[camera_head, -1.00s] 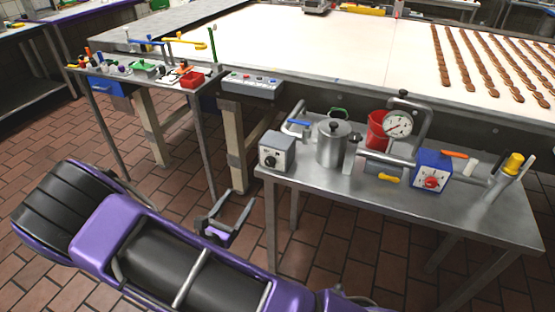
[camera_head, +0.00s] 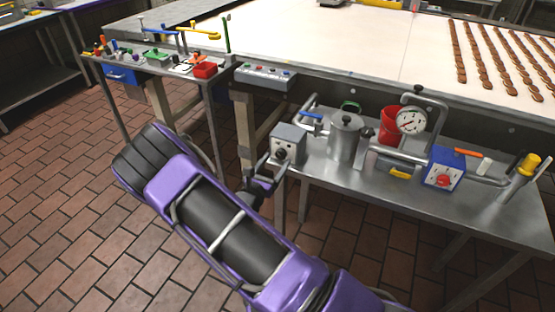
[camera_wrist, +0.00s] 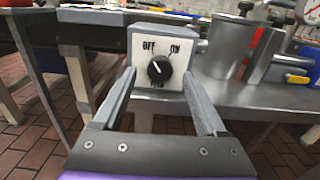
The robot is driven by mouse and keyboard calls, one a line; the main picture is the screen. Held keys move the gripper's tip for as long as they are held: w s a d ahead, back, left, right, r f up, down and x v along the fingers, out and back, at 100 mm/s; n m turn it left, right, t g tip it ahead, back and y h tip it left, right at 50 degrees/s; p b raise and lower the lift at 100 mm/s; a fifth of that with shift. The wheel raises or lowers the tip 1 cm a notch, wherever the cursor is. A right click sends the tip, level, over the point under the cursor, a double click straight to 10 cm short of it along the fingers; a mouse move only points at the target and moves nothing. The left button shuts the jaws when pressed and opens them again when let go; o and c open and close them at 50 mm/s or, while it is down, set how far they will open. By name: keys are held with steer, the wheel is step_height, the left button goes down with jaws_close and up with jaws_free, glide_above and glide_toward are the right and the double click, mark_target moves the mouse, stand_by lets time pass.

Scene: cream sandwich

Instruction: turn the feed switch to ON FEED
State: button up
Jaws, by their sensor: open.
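The feed switch is a grey box with a pale front face (camera_wrist: 148,48) and a round black knob (camera_wrist: 159,69). It stands at the left front corner of the steel table, and the box also shows in the head view (camera_head: 289,143). The face has dark lettering at upper left, ON at upper right, and a partly hidden word below the knob. A light mark on the knob seems to point to the upper left. My gripper (camera_wrist: 158,78) is open, its fingers on either side of the knob, short of or near the face; contact cannot be told.
A steel pot (camera_head: 345,138), a red bucket (camera_head: 388,126), a pressure gauge (camera_head: 410,120) on piping and a blue box with a red dial (camera_head: 443,170) stand right of the switch. A grey button panel (camera_head: 264,75) is behind it. Tiled floor (camera_head: 60,200) is clear at left.

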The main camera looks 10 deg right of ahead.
steer(key=shift+x, duration=0.95)
steer(key=shift+c, duration=0.2)
jaws_close()
